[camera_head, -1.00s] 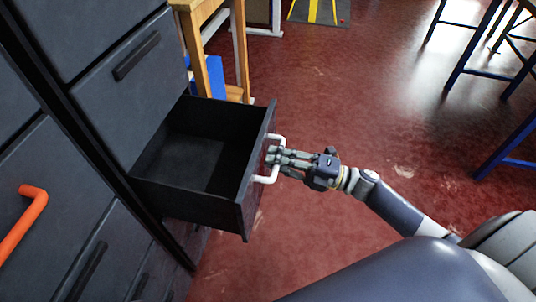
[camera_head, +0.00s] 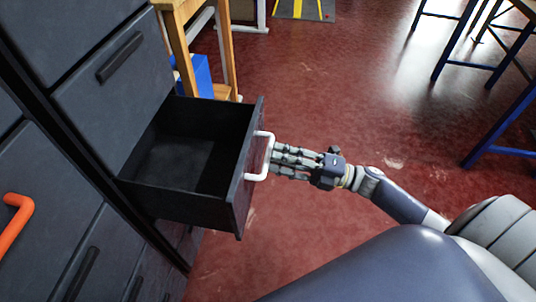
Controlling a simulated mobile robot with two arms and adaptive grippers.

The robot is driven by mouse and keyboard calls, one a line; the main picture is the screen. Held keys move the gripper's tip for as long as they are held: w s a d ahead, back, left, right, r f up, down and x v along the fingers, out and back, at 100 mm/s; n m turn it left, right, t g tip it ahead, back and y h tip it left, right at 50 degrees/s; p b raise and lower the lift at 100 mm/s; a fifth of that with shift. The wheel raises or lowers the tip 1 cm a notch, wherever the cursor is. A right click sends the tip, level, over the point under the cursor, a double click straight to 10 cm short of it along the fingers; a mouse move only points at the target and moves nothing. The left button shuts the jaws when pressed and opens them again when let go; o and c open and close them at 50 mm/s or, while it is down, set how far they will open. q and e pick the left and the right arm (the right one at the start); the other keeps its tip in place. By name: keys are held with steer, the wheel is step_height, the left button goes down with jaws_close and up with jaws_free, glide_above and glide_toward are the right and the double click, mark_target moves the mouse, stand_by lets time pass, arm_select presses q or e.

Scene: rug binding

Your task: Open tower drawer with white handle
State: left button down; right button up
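A dark grey tower drawer (camera_head: 185,207) is pulled well out of its cabinet, and its inside looks empty. Its white handle (camera_head: 263,176) is a C-shaped bar on the drawer's front, facing right. My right gripper (camera_head: 277,158) is just right of the handle, with its fingers stretched toward it and spread apart. The fingers do not wrap the bar; whether the tips still touch it I cannot tell. My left gripper is not in view.
A closed drawer with a black handle (camera_head: 120,58) is above the open one. An orange handle (camera_head: 14,226) is at the far left. A wooden table (camera_head: 178,40) stands behind. Blue-legged furniture (camera_head: 500,130) is at the right. Red floor (camera_head: 330,100) between is clear.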

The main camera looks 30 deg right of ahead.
steer(key=v, duration=0.8)
steer(key=shift+a, duration=0.1)
